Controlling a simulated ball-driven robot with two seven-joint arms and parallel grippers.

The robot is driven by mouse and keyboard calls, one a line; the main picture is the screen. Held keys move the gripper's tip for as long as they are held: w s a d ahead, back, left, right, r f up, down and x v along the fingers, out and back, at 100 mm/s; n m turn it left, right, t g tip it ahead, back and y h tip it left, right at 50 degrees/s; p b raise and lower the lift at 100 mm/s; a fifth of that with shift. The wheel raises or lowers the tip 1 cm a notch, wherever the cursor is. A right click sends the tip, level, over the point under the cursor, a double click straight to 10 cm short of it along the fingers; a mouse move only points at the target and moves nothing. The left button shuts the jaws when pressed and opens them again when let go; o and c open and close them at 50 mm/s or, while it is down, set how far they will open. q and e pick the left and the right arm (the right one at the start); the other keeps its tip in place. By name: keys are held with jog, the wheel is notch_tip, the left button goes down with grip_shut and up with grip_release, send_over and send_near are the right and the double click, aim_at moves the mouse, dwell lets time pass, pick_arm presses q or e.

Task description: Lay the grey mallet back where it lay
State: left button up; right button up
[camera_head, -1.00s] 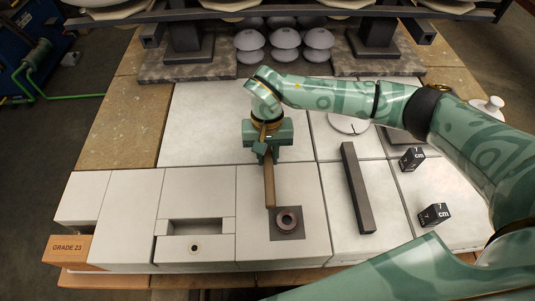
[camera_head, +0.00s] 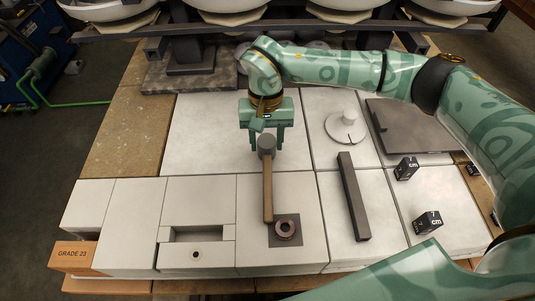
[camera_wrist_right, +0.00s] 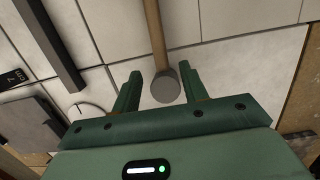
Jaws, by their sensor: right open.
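The grey mallet lies on the pale slabs in the head view, its grey head (camera_head: 267,143) at the far end and its brown handle (camera_head: 267,192) pointing toward me. The handle's end is beside a dark square plate with a ring. My right gripper (camera_head: 266,146) is open, its fingers apart on either side of the head. In the right wrist view, the round mallet head (camera_wrist_right: 165,87) shows between the open fingers (camera_wrist_right: 158,85), with gaps at both sides. I cannot tell the gripper's exact height above the slab. My left gripper is not in view.
The ringed plate (camera_head: 285,231) sits close to the handle's end. A dark bar (camera_head: 353,197), two cm cubes (camera_head: 405,168) (camera_head: 428,222) and a white lidded disc (camera_head: 345,125) lie to the right. A recessed block (camera_head: 197,235) is at left. The slab left of the mallet is clear.

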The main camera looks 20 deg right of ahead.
jog(key=shift+w+r, duration=0.15)
jog(key=shift+r, duration=0.7)
jog(key=shift+w+r, duration=0.1)
jog(key=shift+r, duration=0.7)
